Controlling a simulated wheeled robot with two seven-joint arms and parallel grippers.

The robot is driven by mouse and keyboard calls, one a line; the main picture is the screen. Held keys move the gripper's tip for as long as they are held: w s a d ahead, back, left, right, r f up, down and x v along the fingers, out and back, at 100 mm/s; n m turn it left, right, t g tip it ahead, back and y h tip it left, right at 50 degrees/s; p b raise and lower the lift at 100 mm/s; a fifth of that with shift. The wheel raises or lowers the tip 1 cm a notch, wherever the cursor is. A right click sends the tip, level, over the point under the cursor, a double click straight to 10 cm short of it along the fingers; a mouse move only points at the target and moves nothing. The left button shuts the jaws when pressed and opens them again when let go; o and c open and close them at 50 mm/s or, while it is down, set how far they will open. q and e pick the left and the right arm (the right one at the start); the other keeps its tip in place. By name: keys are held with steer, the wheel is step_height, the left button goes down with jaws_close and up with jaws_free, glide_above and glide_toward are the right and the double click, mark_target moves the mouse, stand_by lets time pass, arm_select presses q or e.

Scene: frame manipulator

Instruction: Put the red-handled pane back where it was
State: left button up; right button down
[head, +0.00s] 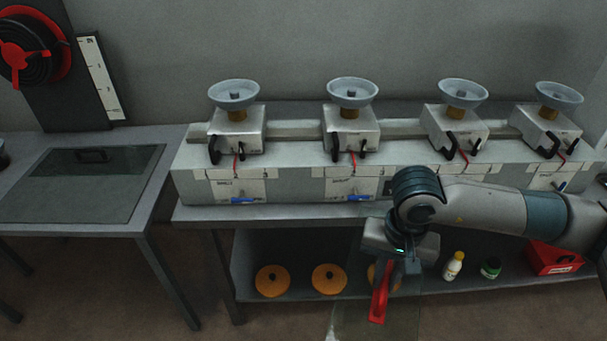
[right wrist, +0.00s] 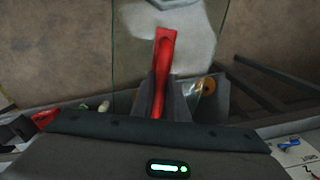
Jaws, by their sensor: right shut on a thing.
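The red-handled pane is a clear glass sheet (head: 405,316) in front of the workbench's lower shelf in the head view. Its red handle (head: 379,300) slants downward. My right gripper (head: 388,275) is shut on the handle. In the right wrist view the red handle (right wrist: 163,55) stands between the fingers (right wrist: 165,95), with the glass (right wrist: 132,70) spreading to both sides. The lower end of the pane is cut off in the head view. My left gripper is not in view.
A dark-handled glass pane (head: 85,185) lies on the left table (head: 100,228). The workbench (head: 190,212) carries several machines with grey dishes (head: 352,92). Its lower shelf (head: 300,292) holds orange discs (head: 272,280), a white bottle (head: 453,265), a green jar (head: 490,268) and a red box (head: 553,258).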

mark_target(392, 304)
steer(key=s+f+n, duration=0.1)
steer(key=f, duration=0.1)
steer(key=s+d+f+n, duration=0.1)
steer(key=f, duration=0.2)
steer(key=s+f+n, duration=0.1)
steer(key=f, duration=0.2)
steer(key=shift+d+n, duration=0.3)
steer(key=shift+n, duration=0.1)
steer(key=shift+s+d+f, duration=0.15)
steer(key=shift+d+f, duration=0.05)
steer(key=shift+f, duration=0.15)
steer(key=shift+d+f, duration=0.15)
steer(key=shift+d, duration=0.1)
steer(key=shift+a, duration=0.1)
